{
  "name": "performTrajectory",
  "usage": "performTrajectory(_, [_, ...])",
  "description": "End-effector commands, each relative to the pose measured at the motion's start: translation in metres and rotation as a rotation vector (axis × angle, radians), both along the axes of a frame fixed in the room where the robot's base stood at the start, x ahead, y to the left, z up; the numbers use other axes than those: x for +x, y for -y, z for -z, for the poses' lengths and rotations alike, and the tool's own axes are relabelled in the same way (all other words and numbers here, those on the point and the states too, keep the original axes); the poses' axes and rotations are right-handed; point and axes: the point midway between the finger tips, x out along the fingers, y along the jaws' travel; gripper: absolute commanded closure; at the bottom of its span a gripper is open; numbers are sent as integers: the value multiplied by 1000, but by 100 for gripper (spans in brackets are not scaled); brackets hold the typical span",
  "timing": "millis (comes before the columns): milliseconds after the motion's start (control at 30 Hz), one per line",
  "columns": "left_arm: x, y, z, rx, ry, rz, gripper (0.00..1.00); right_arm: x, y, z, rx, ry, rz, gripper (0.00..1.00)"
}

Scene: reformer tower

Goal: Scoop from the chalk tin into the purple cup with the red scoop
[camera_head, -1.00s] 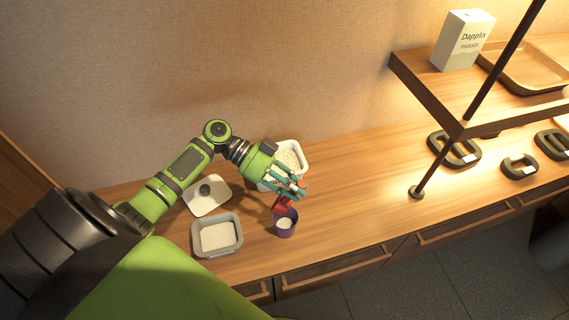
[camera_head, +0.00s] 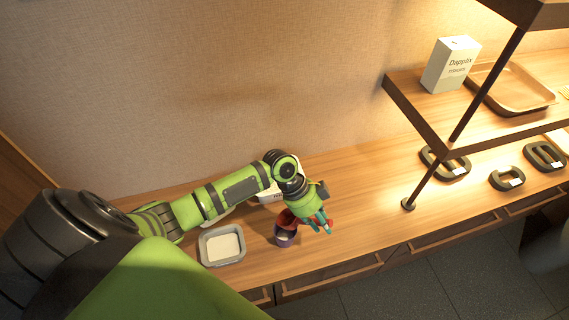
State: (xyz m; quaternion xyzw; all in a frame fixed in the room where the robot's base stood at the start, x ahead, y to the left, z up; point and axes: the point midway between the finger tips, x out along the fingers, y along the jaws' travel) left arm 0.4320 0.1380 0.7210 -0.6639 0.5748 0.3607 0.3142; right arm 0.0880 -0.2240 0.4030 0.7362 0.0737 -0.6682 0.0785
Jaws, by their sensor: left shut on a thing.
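The purple cup (camera_head: 285,240) stands upright near the counter's front edge. The red scoop (camera_head: 286,219) is directly above its mouth and hides most of the inside. My left gripper (camera_head: 320,224) is shut on the red scoop, just right of and above the cup. A grey tin (camera_head: 203,252) holding smooth white material stands open to the left of the cup. A white tin (camera_head: 264,197) sits behind my left forearm, mostly hidden. I cannot tell by label which one is the chalk tin. My right gripper is out of view.
A lid (camera_head: 216,219) lies mostly hidden under my forearm. A raised shelf at right carries a tissue box (camera_head: 451,65) and a tray (camera_head: 513,92); its dark post (camera_head: 425,183) meets the counter. Dark holders (camera_head: 445,165) stand beneath. Counter between cup and post is clear.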

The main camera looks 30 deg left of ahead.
Motion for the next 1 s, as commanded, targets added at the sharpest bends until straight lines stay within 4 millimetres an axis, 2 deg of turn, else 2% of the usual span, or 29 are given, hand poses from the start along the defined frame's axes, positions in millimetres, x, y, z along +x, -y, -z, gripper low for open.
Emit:
performTrajectory(167, [1,8,9,81,-12,3,100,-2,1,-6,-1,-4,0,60])
performTrajectory(500, [4,24,41,308,-42,3,100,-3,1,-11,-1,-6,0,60])
performTrajectory(833, [6,40,74,525,-74,3,100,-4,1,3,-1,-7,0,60])
performTrajectory(1000, [6,43,81,594,-84,0,100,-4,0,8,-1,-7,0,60])
